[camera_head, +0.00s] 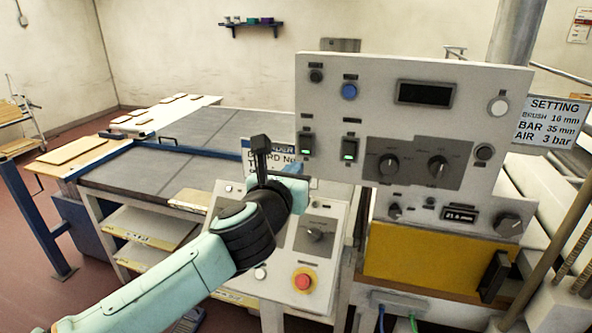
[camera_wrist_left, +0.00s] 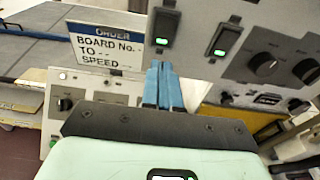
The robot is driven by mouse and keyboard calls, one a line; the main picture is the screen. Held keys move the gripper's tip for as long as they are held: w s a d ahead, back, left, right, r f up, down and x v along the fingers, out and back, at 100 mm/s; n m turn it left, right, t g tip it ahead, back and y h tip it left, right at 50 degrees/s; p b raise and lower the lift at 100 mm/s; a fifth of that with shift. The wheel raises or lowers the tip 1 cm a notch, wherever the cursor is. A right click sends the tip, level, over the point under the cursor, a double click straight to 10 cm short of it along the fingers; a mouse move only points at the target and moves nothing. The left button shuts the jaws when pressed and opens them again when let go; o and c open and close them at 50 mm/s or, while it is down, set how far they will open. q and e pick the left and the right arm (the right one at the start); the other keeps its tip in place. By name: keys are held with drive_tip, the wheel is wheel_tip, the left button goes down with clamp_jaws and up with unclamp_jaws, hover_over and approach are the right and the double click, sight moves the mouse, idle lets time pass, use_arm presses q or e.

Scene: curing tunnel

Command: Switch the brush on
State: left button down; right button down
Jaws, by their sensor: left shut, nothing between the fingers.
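Two rocker switches sit side by side on the upright grey control panel (camera_head: 375,85): a left switch (camera_head: 306,144) and a right switch (camera_head: 349,149), each with a lit green lamp. Their labels are too small to read, so I cannot tell which is the brush's. In the left wrist view the left switch (camera_wrist_left: 164,30) and right switch (camera_wrist_left: 219,39) also glow green. My left gripper (camera_head: 297,168) is shut and empty, its tips just below the left switch. In the wrist view its blue fingertips (camera_wrist_left: 161,66) point at the panel; contact cannot be told. My right gripper is not in view.
Below is a sloping console (camera_head: 327,212) with a red emergency button (camera_head: 303,281). An order sign (camera_wrist_left: 105,48) stands left of the fingers. Knobs (camera_head: 388,165) and a dark display (camera_head: 425,93) are to the right on the panel. A setting sign (camera_head: 551,118) hangs farther right.

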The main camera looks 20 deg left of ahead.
use_arm(q)
drive_tip(key=s+f+b, duration=0.1)
drive_tip(key=s, duration=0.8)
drive_tip(key=shift+a+f+b, duration=0.15)
drive_tip(key=shift+a+b, duration=0.05)
drive_tip(key=shift+b, duration=0.1)
drive_tip(key=shift+w, duration=0.1)
